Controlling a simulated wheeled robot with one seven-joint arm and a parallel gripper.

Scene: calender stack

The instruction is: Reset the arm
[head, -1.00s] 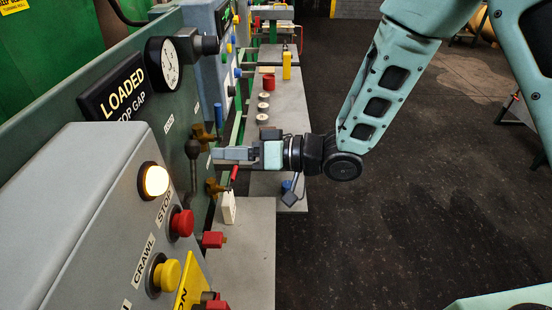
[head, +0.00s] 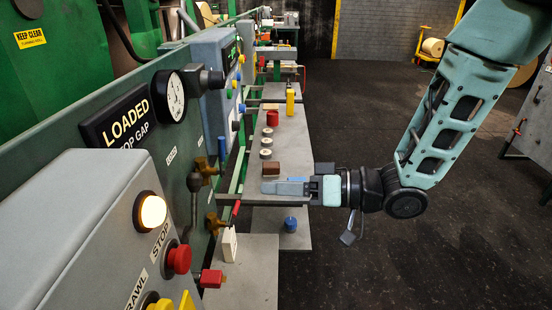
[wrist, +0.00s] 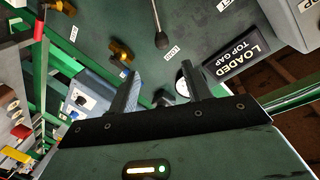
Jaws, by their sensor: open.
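My gripper (head: 284,187) is at the end of my teal arm (head: 450,120), at the middle right of the head view. It points left toward the green machine panel and is apart from it, over the grey shelf. In the wrist view its two fingers (wrist: 160,95) stand apart with nothing between them. Beyond them are the panel, a black-knobbed lever (wrist: 161,38) and the LOADED TOP GAP sign (wrist: 240,52).
A grey console (head: 85,230) with a lit lamp (head: 150,211) and red stop button (head: 178,258) stands at the near left. Brass valves (head: 214,222) stick out from the panel. Several small items, including a yellow bottle (head: 290,102), stand on the shelf (head: 292,150). The dark floor (head: 370,265) at right is open.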

